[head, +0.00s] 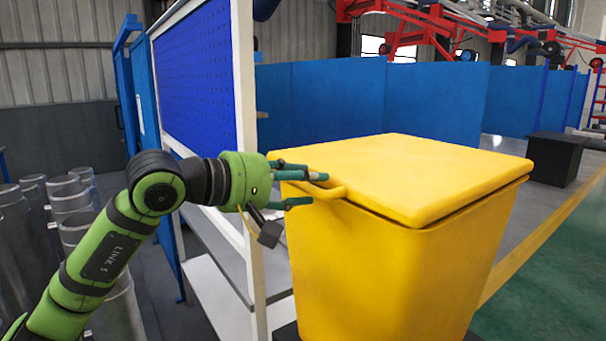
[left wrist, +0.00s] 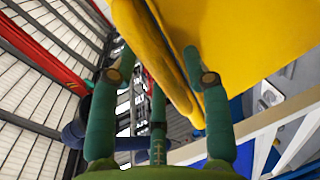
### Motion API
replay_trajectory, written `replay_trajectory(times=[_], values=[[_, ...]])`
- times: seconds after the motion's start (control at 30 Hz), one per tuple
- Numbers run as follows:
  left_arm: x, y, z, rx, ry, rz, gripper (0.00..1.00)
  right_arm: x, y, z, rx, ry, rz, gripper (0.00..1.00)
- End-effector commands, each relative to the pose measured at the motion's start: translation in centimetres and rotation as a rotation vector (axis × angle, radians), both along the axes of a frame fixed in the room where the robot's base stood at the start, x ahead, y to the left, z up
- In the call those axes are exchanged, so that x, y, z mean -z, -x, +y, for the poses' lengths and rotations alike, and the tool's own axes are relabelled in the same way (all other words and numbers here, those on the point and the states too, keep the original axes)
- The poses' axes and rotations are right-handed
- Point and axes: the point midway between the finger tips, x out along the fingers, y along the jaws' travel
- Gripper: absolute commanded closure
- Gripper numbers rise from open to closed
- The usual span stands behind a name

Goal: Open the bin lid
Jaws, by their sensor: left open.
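The yellow bin (head: 390,270) stands at the right of centre in the head view. Its flat yellow lid (head: 430,170) lies over the top, with a thin dark gap along the front right edge. The lid and bin fill that view's upper right (left wrist: 255,40). My right gripper is not in view.
A white frame with a blue pegboard (head: 195,75) and shelf stands left of the bin, close behind my left gripper. Several metal cylinders (head: 70,200) stand at the far left. A black box (head: 560,158) stands at the right. The green floor at the right is clear.

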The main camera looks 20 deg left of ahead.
Motion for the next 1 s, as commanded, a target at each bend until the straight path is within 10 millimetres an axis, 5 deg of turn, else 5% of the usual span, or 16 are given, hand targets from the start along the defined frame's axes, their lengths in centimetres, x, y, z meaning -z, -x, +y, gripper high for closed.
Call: replay_trajectory(times=[0.27,0.4,0.77,1.0], values=[[0.1,-0.2,-0.1,0.000,0.001,0.001,0.52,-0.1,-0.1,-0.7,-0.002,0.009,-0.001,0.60],[0.1,-0.2,-0.1,0.000,0.002,0.001,1.00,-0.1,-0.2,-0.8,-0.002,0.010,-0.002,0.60],[-1.0,-0.4,-0.1,0.000,0.003,0.000,1.00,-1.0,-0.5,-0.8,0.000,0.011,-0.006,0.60],[-6.0,-1.9,0.0,-0.001,0.007,-0.004,1.00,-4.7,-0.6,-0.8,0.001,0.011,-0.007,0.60]])
